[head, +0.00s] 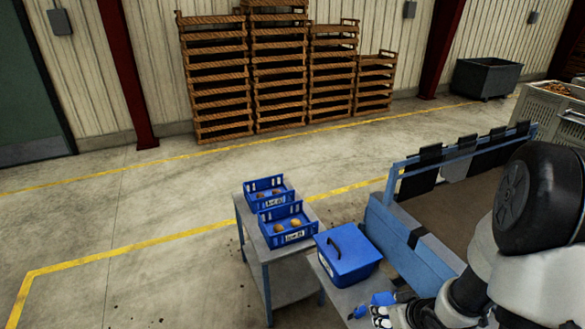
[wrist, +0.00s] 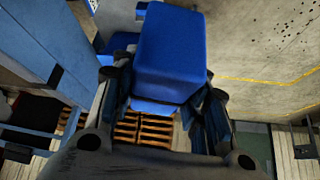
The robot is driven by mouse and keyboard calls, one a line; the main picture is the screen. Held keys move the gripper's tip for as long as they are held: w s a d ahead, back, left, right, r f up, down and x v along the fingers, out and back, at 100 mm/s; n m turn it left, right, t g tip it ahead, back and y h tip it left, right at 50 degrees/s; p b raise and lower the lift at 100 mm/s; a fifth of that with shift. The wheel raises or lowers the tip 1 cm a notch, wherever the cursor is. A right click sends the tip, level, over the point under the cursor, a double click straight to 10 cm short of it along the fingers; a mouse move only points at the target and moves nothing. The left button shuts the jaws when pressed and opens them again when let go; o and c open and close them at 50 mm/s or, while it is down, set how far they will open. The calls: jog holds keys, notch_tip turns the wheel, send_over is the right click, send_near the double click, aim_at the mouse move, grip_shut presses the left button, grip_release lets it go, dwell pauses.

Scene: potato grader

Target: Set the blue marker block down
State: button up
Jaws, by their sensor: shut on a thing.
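The blue marker block (wrist: 172,50) fills the upper middle of the wrist view, between the two dark fingers of my gripper (wrist: 168,88). The fingers press on its sides and are shut on it. In the head view my gripper (head: 397,299) is at the bottom, right of centre, with the blue block (head: 381,299) at its tip. It is over or near the grey table, in front of the blue lidded box. I cannot tell whether the block's underside touches the surface.
A blue box (head: 350,262) with a dark handle stands on the near grey table (head: 338,296). The blue-framed grader (head: 425,250) lies right. Stacked wooden crates (head: 278,75) line the wall.

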jog(key=w+a+r+m+h, duration=0.1)
jog(key=w+a+r, duration=0.3)
jog(key=a+r, duration=0.7)
jog(key=shift+m, duration=0.6)
notch_tip(320, 180, down, 5)
jog(key=b, duration=0.4)
jog(key=shift+b, duration=0.4)
